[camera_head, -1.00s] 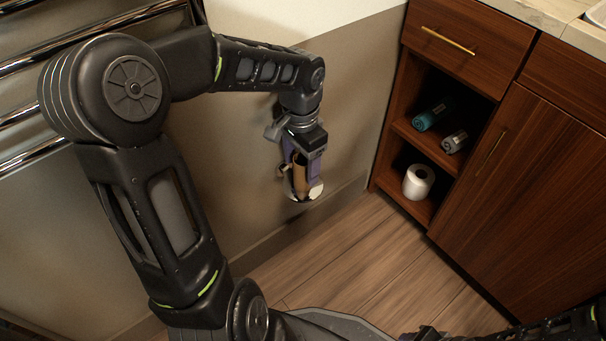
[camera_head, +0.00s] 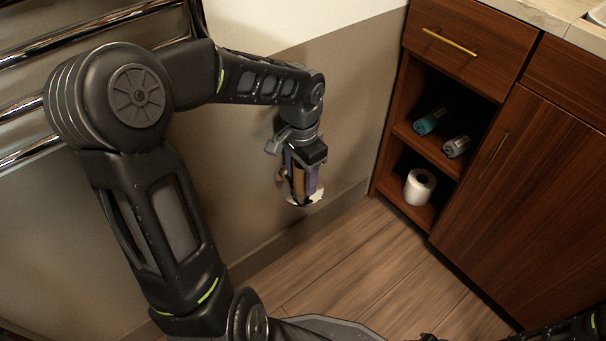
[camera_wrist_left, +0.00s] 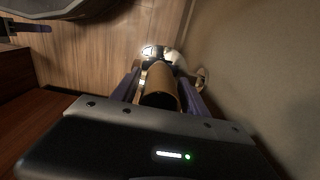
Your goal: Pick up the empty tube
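The empty tube (camera_head: 299,184) is a bare brown cardboard roll low by the beige wall, beside a round white piece. In the left wrist view the tube (camera_wrist_left: 161,88) points away from the camera, its near end dark and open. My left gripper (camera_head: 301,183) reaches down to it, with one purple finger on each side. The wrist view shows the left gripper (camera_wrist_left: 161,82) open around the tube, with narrow gaps at the sides. The tube's far end is partly hidden. My right gripper is not clearly visible.
The wooden cabinet (camera_head: 470,130) at right has open shelves with two rolled items (camera_head: 431,121) and a white paper roll (camera_head: 419,187). A chrome rail rack (camera_head: 60,45) is at upper left. The wood floor (camera_head: 350,270) in front is clear.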

